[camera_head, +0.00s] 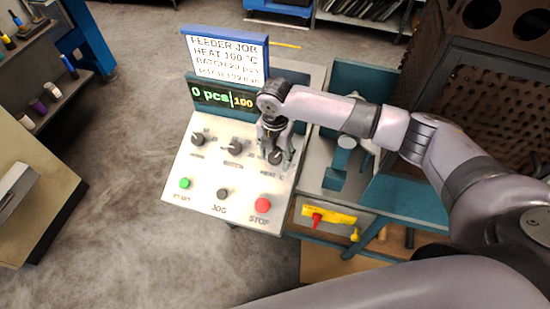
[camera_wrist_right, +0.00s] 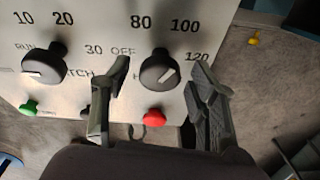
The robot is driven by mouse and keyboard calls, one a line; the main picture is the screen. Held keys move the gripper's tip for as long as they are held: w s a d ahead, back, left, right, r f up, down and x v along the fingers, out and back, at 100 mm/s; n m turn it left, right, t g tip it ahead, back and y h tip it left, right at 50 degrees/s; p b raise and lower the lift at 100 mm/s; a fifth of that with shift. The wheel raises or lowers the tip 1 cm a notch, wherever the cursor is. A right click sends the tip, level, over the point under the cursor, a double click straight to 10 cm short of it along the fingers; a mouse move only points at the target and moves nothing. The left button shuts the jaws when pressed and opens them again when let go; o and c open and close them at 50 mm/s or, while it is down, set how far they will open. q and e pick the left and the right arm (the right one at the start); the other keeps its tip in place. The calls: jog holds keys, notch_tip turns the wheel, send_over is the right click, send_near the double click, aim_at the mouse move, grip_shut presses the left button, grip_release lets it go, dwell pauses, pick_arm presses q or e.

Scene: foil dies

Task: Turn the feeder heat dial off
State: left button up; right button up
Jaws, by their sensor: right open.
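The feeder heat dial (camera_head: 275,158) is a black knob at the right end of a row on the pale control panel (camera_head: 222,180). In the right wrist view the heat dial (camera_wrist_right: 160,69) has OFF, 80, 100 and 120 printed around it, and a small white mark on its near face. My right gripper (camera_head: 278,151) is over the dial with its fingers apart. In the wrist view the right gripper's fingers (camera_wrist_right: 161,75) stand on either side of the dial, with gaps visible. My left gripper is not in view.
A display (camera_head: 225,97) reads 0 pcs and 100, below a job sign (camera_head: 226,58) reading HEAT 100 °C. Two other black knobs (camera_head: 198,139) (camera_head: 235,147) sit left of the dial. Green (camera_head: 185,183), black (camera_head: 222,193) and red STOP (camera_head: 263,204) buttons lie in front.

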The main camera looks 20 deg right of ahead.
jog(key=shift+c, duration=0.5)
jog(key=c, duration=1.1)
